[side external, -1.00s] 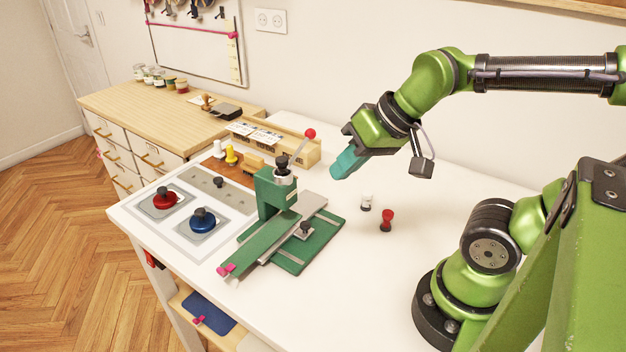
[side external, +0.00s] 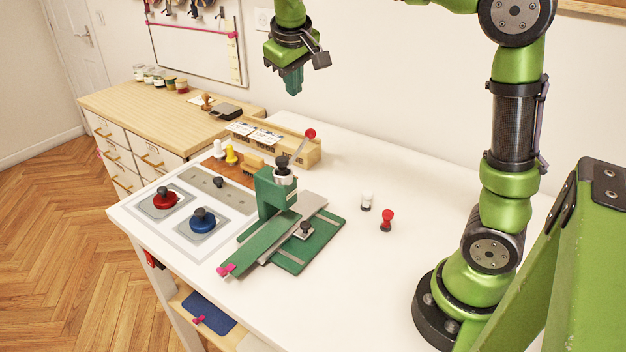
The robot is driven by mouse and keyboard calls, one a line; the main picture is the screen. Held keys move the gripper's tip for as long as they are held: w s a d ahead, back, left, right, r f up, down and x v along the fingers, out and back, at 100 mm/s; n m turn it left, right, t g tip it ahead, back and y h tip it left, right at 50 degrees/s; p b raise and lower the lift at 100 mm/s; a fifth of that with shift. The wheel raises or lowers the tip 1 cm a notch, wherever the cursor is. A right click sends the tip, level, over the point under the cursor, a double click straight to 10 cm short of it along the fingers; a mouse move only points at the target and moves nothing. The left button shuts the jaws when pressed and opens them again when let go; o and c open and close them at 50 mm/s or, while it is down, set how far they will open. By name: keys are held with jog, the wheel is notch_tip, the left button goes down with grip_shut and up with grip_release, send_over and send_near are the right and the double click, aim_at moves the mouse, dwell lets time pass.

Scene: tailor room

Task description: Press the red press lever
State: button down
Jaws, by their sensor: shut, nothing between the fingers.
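The green press (side external: 276,195) stands on the white table. Its lever (side external: 299,147) is a thin rod with a red ball at the tip (side external: 310,133), slanting up and to the right from the press's black top. My gripper (side external: 292,92) has teal fingers that point down. It is shut and empty, high above the back of the table, up and slightly left of the red ball in the picture. It touches nothing. The lower part of the rod is hard to make out against the wooden rack behind it.
A red-knobbed plate (side external: 165,199) and a blue-knobbed plate (side external: 202,221) lie left of the press. A wooden rack with cards (side external: 291,151) stands behind it. The right table surface is mostly clear.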

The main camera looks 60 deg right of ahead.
jog(key=shift+f, duration=0.1)
send_near(313, 131)
jog(key=w+a+f, duration=0.1)
jog(key=f, duration=0.1)
jog(key=w+a+f, duration=0.1)
jog(key=w, duration=0.1)
jog(key=shift+w+f, duration=0.2)
jog(key=shift+f, duration=0.2)
jog(key=shift+s+d+f, duration=0.2)
jog(key=shift+d+f, duration=0.55)
jog(key=shift+d, duration=0.2)
jog(key=shift+d+f, duration=0.4)
jog(key=shift+d, duration=0.1)
jog(key=shift+s+d+f+y, duration=0.1)
jog(key=shift+d+f+y, duration=0.95)
jog(key=shift+y, duration=0.15)
jog(key=shift+d+f+m+y, duration=0.3)
jog(key=shift+d+f+y, duration=0.05)
jog(key=shift+f+y, duration=0.35)
jog(key=shift+d+f, duration=0.25)
jog(key=shift+f, duration=0.4)
